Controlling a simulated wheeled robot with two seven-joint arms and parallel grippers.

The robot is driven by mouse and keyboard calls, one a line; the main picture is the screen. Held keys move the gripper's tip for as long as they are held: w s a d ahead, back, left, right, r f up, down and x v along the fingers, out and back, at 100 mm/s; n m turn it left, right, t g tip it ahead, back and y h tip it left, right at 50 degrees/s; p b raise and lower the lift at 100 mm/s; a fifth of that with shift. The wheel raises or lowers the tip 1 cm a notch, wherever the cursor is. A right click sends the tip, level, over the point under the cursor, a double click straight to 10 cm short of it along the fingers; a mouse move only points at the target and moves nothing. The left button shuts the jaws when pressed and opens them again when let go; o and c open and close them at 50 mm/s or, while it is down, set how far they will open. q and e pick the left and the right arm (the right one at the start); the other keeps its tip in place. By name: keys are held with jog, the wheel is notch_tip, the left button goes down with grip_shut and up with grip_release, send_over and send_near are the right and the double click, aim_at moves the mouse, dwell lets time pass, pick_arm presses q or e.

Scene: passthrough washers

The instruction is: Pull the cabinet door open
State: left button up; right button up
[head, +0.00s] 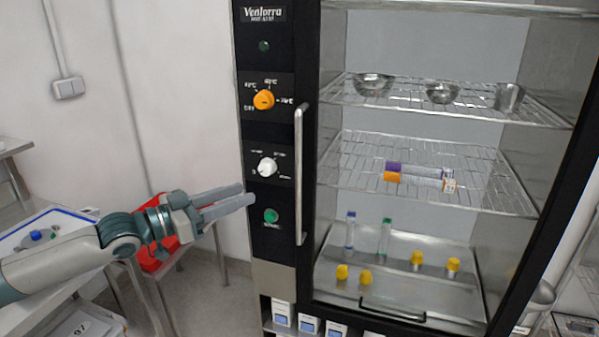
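The cabinet (270,240) is a tall black and steel unit with a control panel on its left. Its door (548,225) has a black frame around a clear pane and looks shut. A vertical metal handle (300,175) runs along the door's left side. My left gripper (249,193) comes in from the left, its two grey fingers apart and pointing right toward the handle. It is empty and appears in front of the control panel, left of the handle and not touching it. My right gripper is not in view.
Inside are wire shelves (400,178) with metal bowls (372,84), tubes (412,172) and yellow-capped vials (417,260). A red bin (150,262) and a blue-rimmed tray (62,222) sit at left by my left arm. Small white boxes (308,324) stand below the door.

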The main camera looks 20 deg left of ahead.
aim_at(296, 175)
pick_arm(q)
jog(key=shift+a+f, duration=0.1)
jog(key=shift+w, duration=0.15)
jog(key=shift+p+x, duration=3.5)
jog(key=shift+x, duration=5.15)
grip_shut()
